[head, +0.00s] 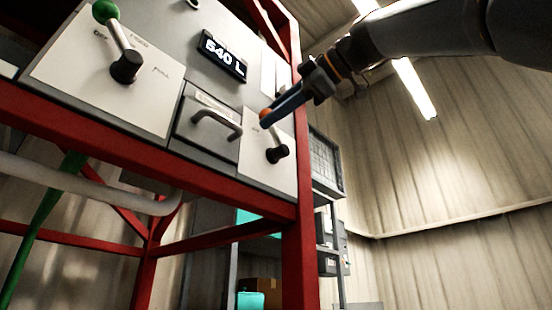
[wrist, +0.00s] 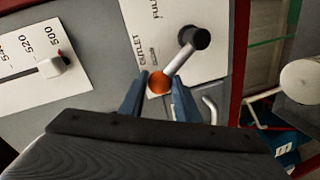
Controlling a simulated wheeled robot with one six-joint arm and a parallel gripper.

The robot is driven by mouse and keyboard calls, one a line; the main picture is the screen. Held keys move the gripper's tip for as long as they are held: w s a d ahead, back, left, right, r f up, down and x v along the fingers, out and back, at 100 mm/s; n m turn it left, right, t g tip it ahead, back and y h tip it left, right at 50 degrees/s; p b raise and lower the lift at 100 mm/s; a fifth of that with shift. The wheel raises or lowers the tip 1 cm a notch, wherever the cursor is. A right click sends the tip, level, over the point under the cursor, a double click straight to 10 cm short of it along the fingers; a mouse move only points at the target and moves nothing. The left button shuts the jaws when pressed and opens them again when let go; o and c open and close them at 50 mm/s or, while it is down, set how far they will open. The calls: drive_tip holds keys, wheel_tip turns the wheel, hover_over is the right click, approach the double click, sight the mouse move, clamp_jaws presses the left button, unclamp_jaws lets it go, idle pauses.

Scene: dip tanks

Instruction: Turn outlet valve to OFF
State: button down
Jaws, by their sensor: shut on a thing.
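The outlet valve (wrist: 181,60) is a lever with a black hub, a pale metal rod and an orange ball knob, on a white plate marked OUTLET in the wrist view. In the head view its black hub (head: 277,153) sits at the lower right of the panel and the rod slants up to the left. My gripper (wrist: 158,84) has its blue fingers on either side of the orange knob and is shut on it. In the head view my gripper (head: 268,118) reaches the knob from the upper right. The other end of the plate's lettering is cut off in the wrist view.
A green-knobbed lever (head: 118,47) stands on a white plate at left. A drawer-like front with a grey handle (head: 217,122) lies between the levers. A display (head: 222,55) reads 540 L. A red frame post (head: 299,200) stands at right. A slider (wrist: 55,66) is on a scale.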

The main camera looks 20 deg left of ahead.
drive_tip(key=shift+s+a+f+n+t+b, duration=0.3)
drive_tip(key=shift+s+f+n+b, duration=0.15)
drive_tip(key=shift+n+b, duration=0.3)
drive_tip(key=c, duration=1.4)
unclamp_jaws()
drive_tip(key=shift+o, duration=0.2)
drive_tip(key=shift+d, duration=0.1)
drive_tip(key=v, duration=0.7)
drive_tip(key=shift+s+d, duration=0.2)
drive_tip(key=shift+d, duration=0.1)
drive_tip(key=shift+r, duration=0.1)
